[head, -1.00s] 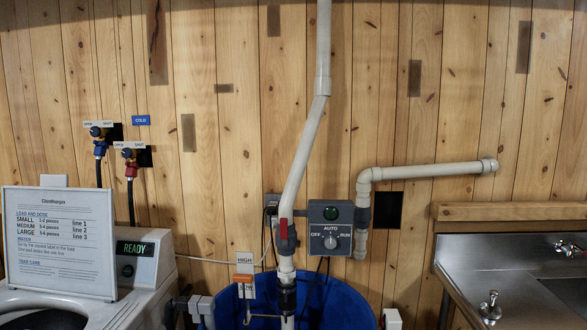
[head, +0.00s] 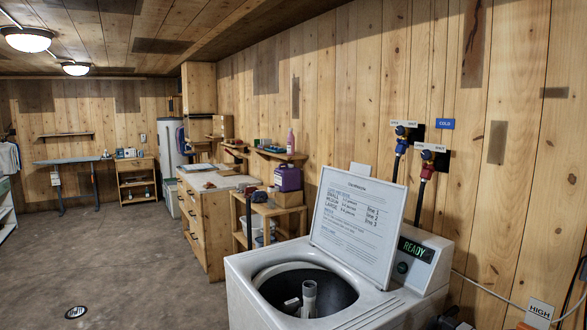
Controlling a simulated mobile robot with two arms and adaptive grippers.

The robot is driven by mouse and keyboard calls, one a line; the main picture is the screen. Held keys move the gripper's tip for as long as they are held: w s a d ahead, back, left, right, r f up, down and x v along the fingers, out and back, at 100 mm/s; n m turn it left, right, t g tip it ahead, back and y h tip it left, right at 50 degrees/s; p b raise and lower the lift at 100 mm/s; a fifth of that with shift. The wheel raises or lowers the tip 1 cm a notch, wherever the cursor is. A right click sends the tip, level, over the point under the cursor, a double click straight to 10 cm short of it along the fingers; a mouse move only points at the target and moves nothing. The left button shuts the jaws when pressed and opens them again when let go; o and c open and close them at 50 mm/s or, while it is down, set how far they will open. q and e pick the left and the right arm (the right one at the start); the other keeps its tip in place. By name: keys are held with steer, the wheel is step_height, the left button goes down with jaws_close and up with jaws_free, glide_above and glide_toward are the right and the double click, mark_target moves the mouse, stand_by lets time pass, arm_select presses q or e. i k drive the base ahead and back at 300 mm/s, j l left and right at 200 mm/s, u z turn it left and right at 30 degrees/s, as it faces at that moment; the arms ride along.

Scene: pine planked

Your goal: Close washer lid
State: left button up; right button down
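The washer (head: 275,263) is a white top-loader at the lower right of the head view. Its lid (head: 358,222) stands open, tilted up at the back of the top, with a printed instruction panel on the side facing me. The round drum opening (head: 330,291) is uncovered and shows a dark tub with a pale central post. A display (head: 416,250) behind the lid reads READY in green. Neither of my grippers is clearly in view.
A wooden workbench (head: 205,232) and a small shelf stand with a purple jug (head: 288,178) stand beyond the washer along the wall. The floor (head: 130,265) to the left is open, with a round drain (head: 75,312). Blue and red taps (head: 428,172) are on the wall behind the washer.

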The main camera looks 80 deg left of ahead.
mark_target(358, 218)
steer(key=u, duration=2)
